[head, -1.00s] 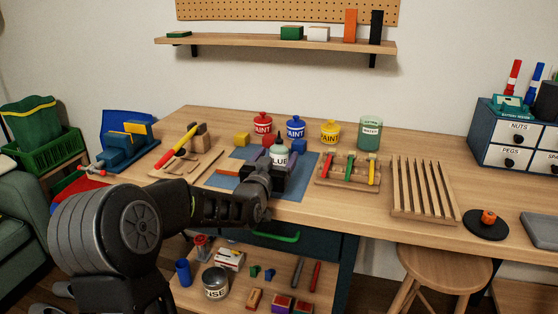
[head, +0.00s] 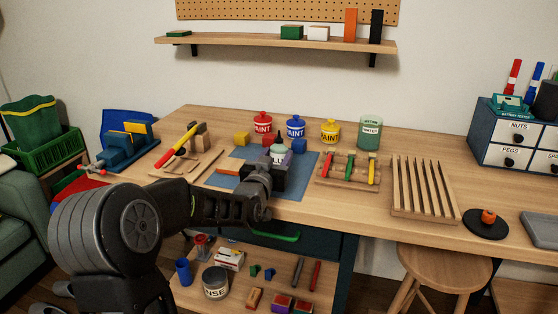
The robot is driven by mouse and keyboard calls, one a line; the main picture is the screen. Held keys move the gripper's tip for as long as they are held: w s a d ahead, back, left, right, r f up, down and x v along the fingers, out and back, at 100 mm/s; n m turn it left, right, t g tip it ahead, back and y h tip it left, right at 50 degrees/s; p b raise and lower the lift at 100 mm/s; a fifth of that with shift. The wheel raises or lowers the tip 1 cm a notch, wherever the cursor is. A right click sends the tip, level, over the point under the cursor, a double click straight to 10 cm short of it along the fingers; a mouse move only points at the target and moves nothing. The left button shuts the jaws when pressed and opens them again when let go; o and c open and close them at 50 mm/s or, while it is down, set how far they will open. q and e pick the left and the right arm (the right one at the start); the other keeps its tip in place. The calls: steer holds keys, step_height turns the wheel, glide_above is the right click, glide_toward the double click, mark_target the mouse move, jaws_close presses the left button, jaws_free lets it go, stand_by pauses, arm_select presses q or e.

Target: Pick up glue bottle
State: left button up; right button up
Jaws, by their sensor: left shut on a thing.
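The glue bottle (head: 280,152) is pale green-white with a dark tip. It stands upright over the blue mat (head: 226,182) on the workbench, in the middle of the head view. My left gripper (head: 279,166) reaches in from the lower left and is shut on the bottle. The gripper hides the bottle's lower part and most of its label, so I cannot tell whether its base touches the mat. My right gripper is not in view.
Red (head: 262,123), blue (head: 296,127) and yellow (head: 330,131) paint pots stand behind the bottle. A rack of coloured tools (head: 347,182) is to the right, and a slatted wooden rack (head: 424,190) beyond it. A yellow block (head: 241,138) is near the mat's back left.

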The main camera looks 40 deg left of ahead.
arm_select(q)
steer(key=c, duration=0.3)
steer(key=shift+r, duration=0.1)
step_height(320, 180, up, 10)
steer(key=shift+f+p, duration=0.1)
steer(key=shift+p, duration=0.5)
